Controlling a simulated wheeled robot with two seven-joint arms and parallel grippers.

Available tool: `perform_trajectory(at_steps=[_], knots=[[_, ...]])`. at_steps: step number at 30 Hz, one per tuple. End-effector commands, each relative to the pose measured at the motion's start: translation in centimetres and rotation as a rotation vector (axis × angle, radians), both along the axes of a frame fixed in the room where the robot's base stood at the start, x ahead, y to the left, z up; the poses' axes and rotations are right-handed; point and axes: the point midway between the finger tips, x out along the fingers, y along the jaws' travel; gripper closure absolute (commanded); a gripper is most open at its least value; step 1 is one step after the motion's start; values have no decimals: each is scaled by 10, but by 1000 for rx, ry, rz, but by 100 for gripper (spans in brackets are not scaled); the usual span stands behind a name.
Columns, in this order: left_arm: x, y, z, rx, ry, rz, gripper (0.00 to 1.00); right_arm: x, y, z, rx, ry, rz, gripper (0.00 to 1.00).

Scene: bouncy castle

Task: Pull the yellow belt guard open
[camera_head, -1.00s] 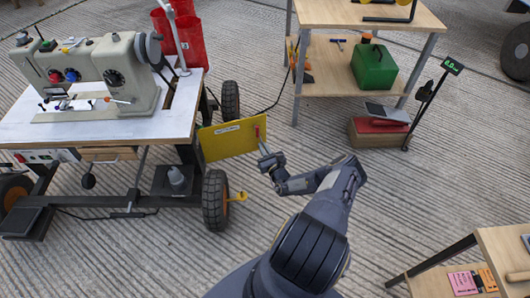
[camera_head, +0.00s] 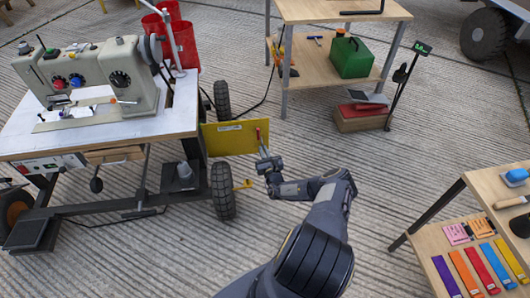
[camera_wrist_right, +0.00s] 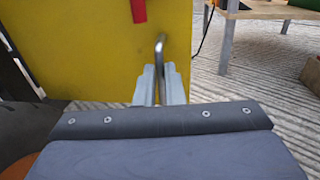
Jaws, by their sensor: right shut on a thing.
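The yellow belt guard (camera_head: 228,139) is a flat panel standing out to the right from the sewing machine table's right end, above the black wheel. It carries a small white label and a red piece near its free edge. My right gripper (camera_head: 263,152) is at that free edge. In the right wrist view, the yellow guard (camera_wrist_right: 90,50) fills the left and middle, and my right gripper's fingers (camera_wrist_right: 160,88) are shut on a bent metal handle (camera_wrist_right: 160,50) at its edge. The red piece (camera_wrist_right: 138,10) sits above. My left gripper is not in view.
The sewing machine (camera_head: 95,80) stands on a wheeled table (camera_head: 60,140) at left. A wooden shelf table (camera_head: 330,12) with a green box (camera_head: 352,58) is at the back. Another wooden table (camera_head: 440,225) is at lower right.

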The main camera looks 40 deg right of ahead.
Motion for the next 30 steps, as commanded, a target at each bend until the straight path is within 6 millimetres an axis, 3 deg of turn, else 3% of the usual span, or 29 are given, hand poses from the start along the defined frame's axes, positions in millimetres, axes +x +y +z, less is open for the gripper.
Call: perform_trajectory(at_steps=[1,3,4,9,19,30], knots=[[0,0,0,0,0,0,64,11,25,-2,13,4,52,100],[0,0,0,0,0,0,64,11,25,-2,13,4,52,100],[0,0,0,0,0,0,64,11,25,-2,13,4,52,90],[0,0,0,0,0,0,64,11,25,-2,14,3,52,69],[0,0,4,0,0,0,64,6,27,-1,14,4,51,69],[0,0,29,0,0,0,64,-50,45,1,10,2,36,69]])
